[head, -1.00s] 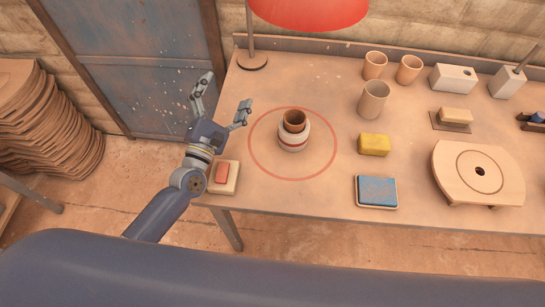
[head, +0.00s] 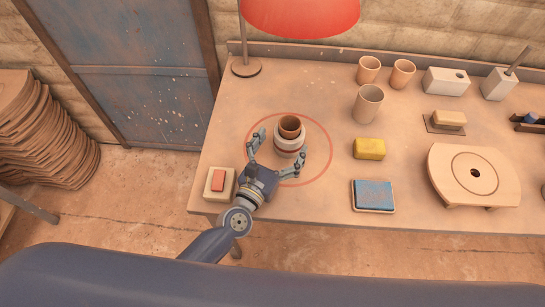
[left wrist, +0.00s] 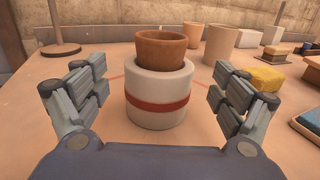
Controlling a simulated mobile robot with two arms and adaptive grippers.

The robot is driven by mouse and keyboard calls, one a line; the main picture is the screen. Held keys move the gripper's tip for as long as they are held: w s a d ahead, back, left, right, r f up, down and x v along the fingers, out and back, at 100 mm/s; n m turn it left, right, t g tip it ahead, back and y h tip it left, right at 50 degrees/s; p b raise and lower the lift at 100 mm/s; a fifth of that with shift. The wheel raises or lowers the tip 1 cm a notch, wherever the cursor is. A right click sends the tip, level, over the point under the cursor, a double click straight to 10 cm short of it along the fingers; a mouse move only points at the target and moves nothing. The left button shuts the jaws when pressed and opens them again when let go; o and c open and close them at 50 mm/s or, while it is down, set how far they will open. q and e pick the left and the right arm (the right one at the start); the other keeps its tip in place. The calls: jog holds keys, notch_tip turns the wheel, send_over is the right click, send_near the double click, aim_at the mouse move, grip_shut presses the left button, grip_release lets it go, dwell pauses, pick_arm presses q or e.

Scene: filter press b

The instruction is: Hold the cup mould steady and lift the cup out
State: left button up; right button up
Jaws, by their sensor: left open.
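The cup mould (head: 289,147) is a white, round block with a red band, standing upright inside a red circle on the table. The brown cup (head: 290,124) sits in it with its rim above the mould's top. In the left wrist view the mould (left wrist: 158,106) and the cup (left wrist: 163,48) are centred ahead of my left gripper (left wrist: 155,95). In the head view my left gripper (head: 276,155) is open, one finger on each side of the mould's near side. Gaps show between both fingers and the mould. My right gripper is not in view.
A yellow sponge (head: 369,149) and a blue pad (head: 373,195) lie to the right. Several beige cups (head: 367,104) stand behind them. A red lamp (head: 300,15) hangs over the back.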

aim_at(285, 139)
pick_arm(q)
jog(key=x, duration=0.5)
jog(key=c, duration=1.4)
